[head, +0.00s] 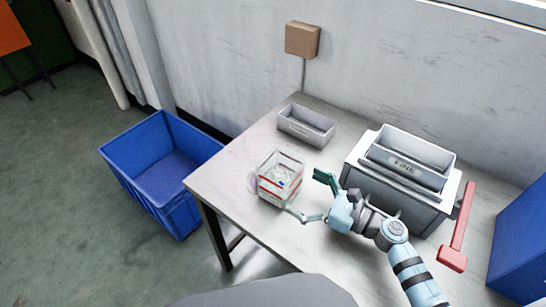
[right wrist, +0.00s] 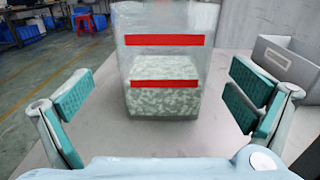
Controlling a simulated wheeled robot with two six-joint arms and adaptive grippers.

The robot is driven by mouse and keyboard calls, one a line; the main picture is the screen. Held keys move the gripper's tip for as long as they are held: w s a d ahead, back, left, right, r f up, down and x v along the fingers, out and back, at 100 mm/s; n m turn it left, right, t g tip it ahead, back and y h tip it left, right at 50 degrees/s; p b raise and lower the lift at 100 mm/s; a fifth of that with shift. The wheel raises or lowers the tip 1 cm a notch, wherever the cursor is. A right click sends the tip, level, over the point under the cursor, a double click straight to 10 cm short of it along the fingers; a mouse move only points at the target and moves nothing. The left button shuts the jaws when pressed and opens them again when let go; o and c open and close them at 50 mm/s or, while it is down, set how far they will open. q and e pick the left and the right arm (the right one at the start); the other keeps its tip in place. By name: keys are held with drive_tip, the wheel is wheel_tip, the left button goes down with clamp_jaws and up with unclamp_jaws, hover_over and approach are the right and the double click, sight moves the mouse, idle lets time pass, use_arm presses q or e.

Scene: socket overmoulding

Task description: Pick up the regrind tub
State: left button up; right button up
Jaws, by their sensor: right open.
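The tub (head: 281,178), a clear square container with red stripes and pale speckled granules inside, stands upright on the table. I take it to be the regrind tub. It also shows in the right wrist view (right wrist: 165,85), ahead of and between the fingers. My right gripper (head: 311,196) is open to the right of the tub, its fingers spread wider than the tub. In the right wrist view the gripper (right wrist: 160,112) shows a gap between each teal finger pad and the tub. My left gripper is not in view.
A grey open bin (head: 306,126) stands behind the tub. A grey machine (head: 399,203) with a labelled hopper stands to the right, beside a red handle (head: 459,228). A blue crate (head: 183,214) sits on the floor left of the table (head: 232,178). A blue box (head: 520,240) is far right.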

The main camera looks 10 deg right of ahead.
sight(296, 183)
drive_tip(key=x, duration=0.2)
drive_tip(key=r+x, duration=0.1)
drive_tip(key=x, duration=0.1)
drive_tip(key=shift+w+a, duration=0.1)
drive_tip(key=shift+w, duration=0.1)
drive_tip(key=x, duration=0.2)
drive_tip(key=shift+w+a+f, duration=0.1)
drive_tip(key=shift+w+f, duration=0.05)
drive_tip(key=shift+w, duration=0.25)
drive_tip(key=shift+w+f, duration=0.1)
drive_tip(key=shift+w, duration=0.05)
drive_tip(key=shift+c, duration=1)
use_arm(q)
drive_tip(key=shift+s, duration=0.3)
use_arm(e)
drive_tip(key=c, duration=1.3)
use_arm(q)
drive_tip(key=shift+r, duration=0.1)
